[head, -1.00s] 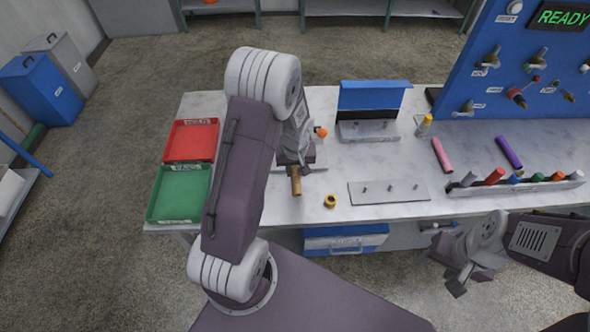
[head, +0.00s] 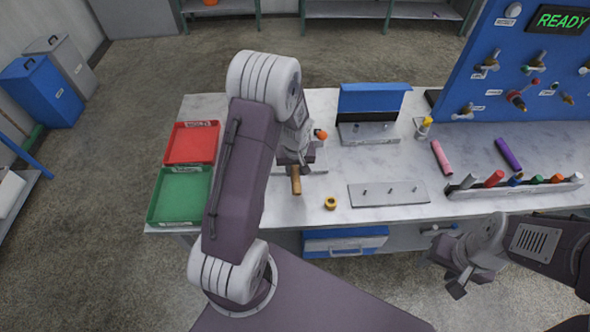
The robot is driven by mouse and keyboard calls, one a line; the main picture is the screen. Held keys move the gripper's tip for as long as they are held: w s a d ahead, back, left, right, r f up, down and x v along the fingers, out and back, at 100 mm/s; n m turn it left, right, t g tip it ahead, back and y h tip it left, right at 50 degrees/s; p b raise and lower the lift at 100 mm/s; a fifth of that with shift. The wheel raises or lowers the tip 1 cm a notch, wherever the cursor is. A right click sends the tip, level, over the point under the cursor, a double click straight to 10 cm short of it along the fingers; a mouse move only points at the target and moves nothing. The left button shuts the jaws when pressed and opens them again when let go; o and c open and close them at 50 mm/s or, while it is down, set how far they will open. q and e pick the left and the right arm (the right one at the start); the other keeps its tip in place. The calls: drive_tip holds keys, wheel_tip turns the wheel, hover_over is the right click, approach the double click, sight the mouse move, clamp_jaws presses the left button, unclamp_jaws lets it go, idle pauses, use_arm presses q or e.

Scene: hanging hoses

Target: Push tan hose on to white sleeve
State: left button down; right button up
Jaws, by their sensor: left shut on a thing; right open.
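The tan hose (head: 296,184) is a short tube. It points toward the table's front edge. My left gripper (head: 294,163) is shut on its far end, close over the table, and my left arm hides part of the area beside it. An orange-tipped piece (head: 321,134) on a pale base stands just behind my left gripper, partly hidden by it. I cannot tell which piece is the white sleeve. My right gripper (head: 456,284) is open and empty, in front of the table at the lower right.
Red (head: 192,142) and green (head: 180,195) trays lie at left. A grey plate with pegs (head: 389,194), a yellow ring (head: 331,203), a blue-backed stand (head: 369,130) and a hose rack (head: 515,188) are on the table. A blue panel (head: 530,60) with fittings stands at back right.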

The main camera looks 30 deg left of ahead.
sight(295, 172)
use_arm(q)
drive_tip(key=shift+w+a+r, duration=0.15)
drive_tip(key=shift+w+a, duration=0.05)
drive_tip(key=shift+w, duration=0.2)
idle(0.4)
drive_tip(key=c, duration=1.1)
unclamp_jaws()
drive_tip(key=r, duration=0.3)
drive_tip(key=s+r, duration=0.1)
drive_tip(key=r, duration=0.4)
drive_tip(key=shift+s+d+r, duration=0.15)
drive_tip(key=shift+d+r, duration=0.2)
drive_tip(key=shift+r, duration=0.05)
